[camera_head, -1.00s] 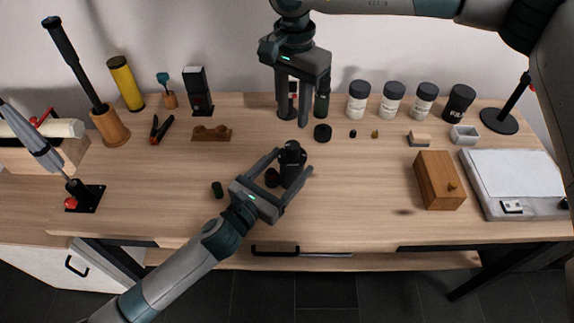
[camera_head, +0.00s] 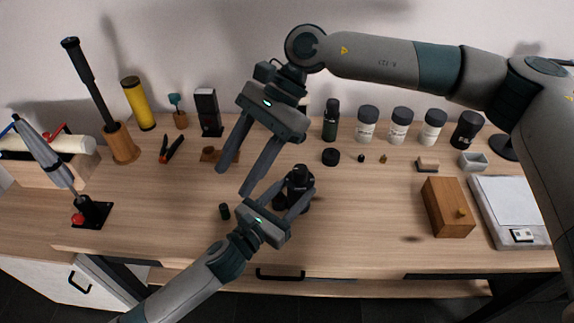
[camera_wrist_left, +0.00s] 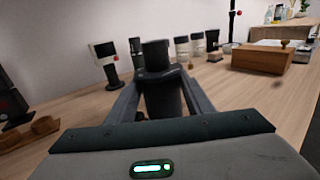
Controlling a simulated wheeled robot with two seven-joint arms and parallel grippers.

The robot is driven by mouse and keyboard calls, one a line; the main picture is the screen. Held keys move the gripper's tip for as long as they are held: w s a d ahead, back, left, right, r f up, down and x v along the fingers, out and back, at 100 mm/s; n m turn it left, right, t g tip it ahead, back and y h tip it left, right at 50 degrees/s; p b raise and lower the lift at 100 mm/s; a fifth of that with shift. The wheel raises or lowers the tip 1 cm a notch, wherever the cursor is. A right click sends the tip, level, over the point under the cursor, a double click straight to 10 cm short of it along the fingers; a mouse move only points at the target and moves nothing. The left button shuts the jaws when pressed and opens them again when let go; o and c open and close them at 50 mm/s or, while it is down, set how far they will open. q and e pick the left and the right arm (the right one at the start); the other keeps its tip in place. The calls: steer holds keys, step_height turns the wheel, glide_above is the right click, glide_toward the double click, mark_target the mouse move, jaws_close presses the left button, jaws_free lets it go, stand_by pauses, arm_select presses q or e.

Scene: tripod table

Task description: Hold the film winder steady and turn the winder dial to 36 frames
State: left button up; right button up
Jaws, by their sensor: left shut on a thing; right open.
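The film winder (camera_head: 300,176) is a black upright device near the middle of the table, with a round knob on top that I take to be the dial. My left gripper (camera_head: 294,206) is shut around its body from the front; the lower part is partly hidden by the fingers. In the left wrist view the black winder (camera_wrist_left: 160,82) stands upright between the two fingers. My right gripper (camera_head: 233,182) is open and empty, pointing down to the left of the winder and apart from it. Any dial markings are too small to read.
A small dark green cylinder (camera_head: 225,211) lies left of the left gripper. A wooden cradle (camera_head: 208,155) is partly behind the right gripper. A black round cap (camera_head: 331,157) and white-labelled jars (camera_head: 367,124) are behind. A wooden box (camera_head: 447,207) stands right; the table between is clear.

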steer(key=s+a+r+m+g+y, duration=0.35)
steer(key=a+r+y, duration=0.2)
steer(key=r, duration=0.25)
step_height(320, 180, up, 7)
steer(key=w+m+y, duration=0.2)
steer(key=m+y, duration=0.2)
steer(key=y, duration=0.3)
steer(key=w+d+m+t+y, duration=0.2)
steer(key=w+d+m+t, duration=0.4)
steer(key=m+t, duration=0.4)
steer(key=w+d+m+t+y, duration=0.35)
steer(key=w+m+t, duration=0.5)
steer(key=m, duration=0.45)
steer(key=w+d+f+m+t+h, duration=0.5)
steer(key=d+f+m+h, duration=0.15)
steer(key=m, duration=0.35)
steer(key=m+g+h, duration=0.2)
steer(key=m+g, duration=0.3)
steer(key=m, duration=0.6)
glide_toward(300, 174)
steer(key=shift+w+a+f, duration=0.25)
steer(key=shift+w+a, duration=0.1)
steer(key=shift+w, duration=0.35)
steer(key=shift+w+a+f, duration=0.2)
steer(key=shift+w+a, duration=0.15)
steer(key=shift+w, duration=0.3)
